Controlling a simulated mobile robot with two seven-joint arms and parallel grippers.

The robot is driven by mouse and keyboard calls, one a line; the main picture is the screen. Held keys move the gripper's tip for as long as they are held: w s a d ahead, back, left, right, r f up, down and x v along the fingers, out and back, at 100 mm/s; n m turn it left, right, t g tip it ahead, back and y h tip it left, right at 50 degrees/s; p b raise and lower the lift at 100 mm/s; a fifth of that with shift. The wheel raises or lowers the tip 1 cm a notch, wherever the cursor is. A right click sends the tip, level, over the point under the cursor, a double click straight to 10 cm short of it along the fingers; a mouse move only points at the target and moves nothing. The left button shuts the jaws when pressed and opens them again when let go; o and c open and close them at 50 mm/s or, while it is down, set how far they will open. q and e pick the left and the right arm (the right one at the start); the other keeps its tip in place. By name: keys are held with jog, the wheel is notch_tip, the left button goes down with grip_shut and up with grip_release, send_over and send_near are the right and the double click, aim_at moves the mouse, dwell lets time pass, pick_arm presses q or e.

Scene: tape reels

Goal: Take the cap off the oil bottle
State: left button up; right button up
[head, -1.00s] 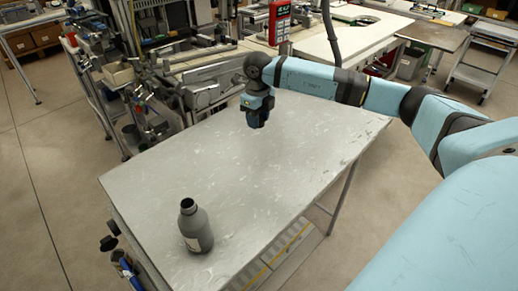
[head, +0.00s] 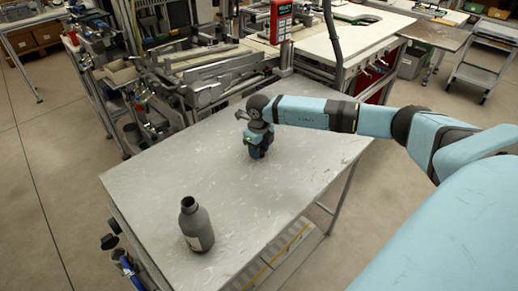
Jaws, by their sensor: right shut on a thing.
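The oil bottle (head: 197,228) is dark grey with a pale label and stands upright near the left front of the grey table. Its neck shows a dark, open-looking top with no cap on it. My right gripper (head: 257,154) is low over the back middle of the table, well behind and to the right of the bottle. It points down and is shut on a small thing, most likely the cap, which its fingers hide. I cannot tell whether that thing touches the table. My left gripper is out of view.
The table (head: 290,178) is bare around the bottle and to the right of it. Machinery with metal rails (head: 205,85) stands close behind the table's back edge. A red device (head: 281,20) and a white bench (head: 345,38) are farther back.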

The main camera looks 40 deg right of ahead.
jog(key=shift+f, duration=0.15)
jog(key=o, duration=1)
notch_tip(320, 180, up, 12)
jog(key=shift+r, duration=0.2)
